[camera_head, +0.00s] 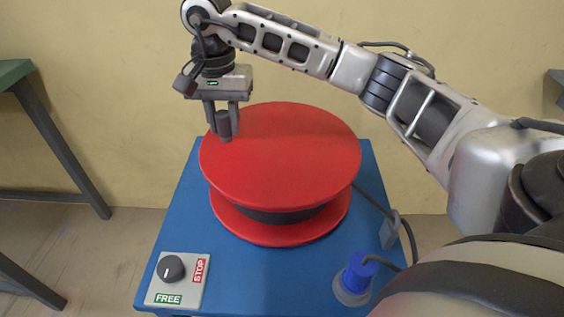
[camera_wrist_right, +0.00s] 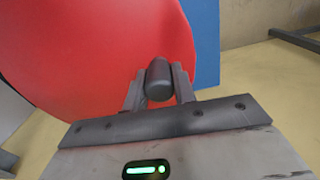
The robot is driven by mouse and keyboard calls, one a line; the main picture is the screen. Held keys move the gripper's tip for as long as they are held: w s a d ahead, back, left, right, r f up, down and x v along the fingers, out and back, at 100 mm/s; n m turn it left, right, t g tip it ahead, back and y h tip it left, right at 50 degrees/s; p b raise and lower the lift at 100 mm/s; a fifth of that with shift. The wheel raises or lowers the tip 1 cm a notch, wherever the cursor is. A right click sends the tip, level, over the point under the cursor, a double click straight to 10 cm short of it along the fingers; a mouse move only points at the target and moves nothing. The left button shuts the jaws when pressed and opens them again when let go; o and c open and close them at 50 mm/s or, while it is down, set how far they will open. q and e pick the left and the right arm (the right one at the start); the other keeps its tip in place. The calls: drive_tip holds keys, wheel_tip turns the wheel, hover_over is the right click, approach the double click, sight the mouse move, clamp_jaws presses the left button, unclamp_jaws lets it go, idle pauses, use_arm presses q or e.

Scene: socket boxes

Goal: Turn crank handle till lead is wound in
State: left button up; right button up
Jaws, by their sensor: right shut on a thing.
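A red cable reel (camera_head: 285,150) lies flat on a blue table (camera_head: 262,275), with dark lead (camera_head: 270,215) wound between its two discs. A dark grey crank handle (camera_head: 226,138) stands upright near the left edge of the top disc. My right gripper (camera_head: 224,122) reaches over the reel from above and is shut on the handle. In the right wrist view the handle (camera_wrist_right: 159,80) sits between the two fingers (camera_wrist_right: 160,88), above the red disc (camera_wrist_right: 100,55). My left gripper is not in view.
A grey box with a black knob (camera_head: 172,268) and FREE and STOP labels sits at the table's front left. A blue plug (camera_head: 357,275) stands at front right. The lead passes through a grey guide (camera_head: 389,230) at the right edge.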

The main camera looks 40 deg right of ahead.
drive_tip(key=shift+w+d+r, duration=0.1)
drive_tip(key=shift+w+d, duration=0.8)
drive_tip(key=shift+w, duration=0.1)
drive_tip(key=d, duration=0.3)
drive_tip(key=w+d+p, duration=0.1)
drive_tip(key=d, duration=0.3)
drive_tip(key=shift+w, duration=0.15)
drive_tip(key=s+d, duration=0.1)
drive_tip(key=d+p, duration=0.1)
drive_tip(key=d, duration=0.1)
drive_tip(key=s+d, duration=0.1)
drive_tip(key=d, duration=0.1)
drive_tip(key=shift+s+d, duration=0.2)
drive_tip(key=shift+s, duration=0.15)
drive_tip(key=shift+s+d, duration=0.2)
drive_tip(key=shift+d, duration=0.2)
drive_tip(key=shift+o, duration=0.3)
drive_tip(key=o, duration=1.2)
drive_tip(key=shift+s+d, duration=0.15)
drive_tip(key=o, duration=0.5)
drive_tip(key=shift+o, duration=0.7)
drive_tip(key=shift+a, duration=0.2)
